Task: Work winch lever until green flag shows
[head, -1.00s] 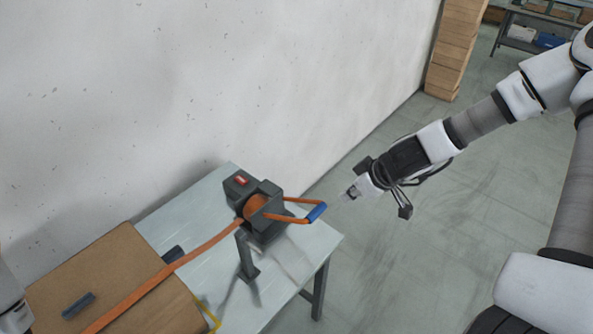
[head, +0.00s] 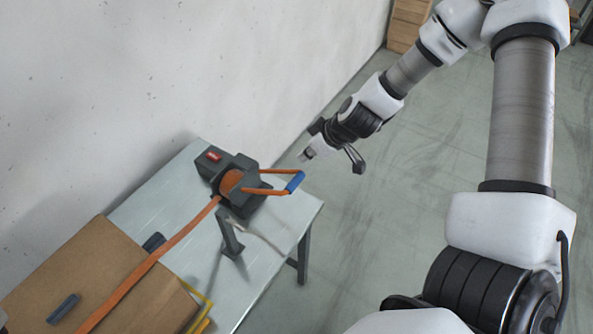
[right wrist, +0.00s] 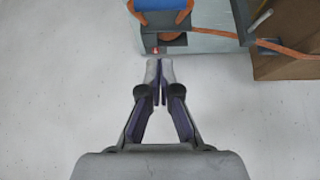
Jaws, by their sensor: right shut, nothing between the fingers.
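The winch (head: 243,168) is a dark grey block on the corner of a pale table. Its lever (head: 268,192) is an orange frame with a blue grip (head: 295,182), sticking out to the right over the table edge. A small red flag (head: 213,156) shows on the winch top; no green is visible. My right gripper (head: 303,157) is shut and empty, just beyond the blue grip on the wall side and apparently apart from it. In the right wrist view, the shut fingertips (right wrist: 160,62) are below the winch, with the blue grip (right wrist: 160,4) cut by the top edge. My left gripper is out of view.
An orange strap (head: 165,247) runs from the winch across a brown carton (head: 75,275) at lower left. The pale table (head: 180,195) stands near a white wall (head: 150,70). Open grey floor (head: 385,215) lies to the right.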

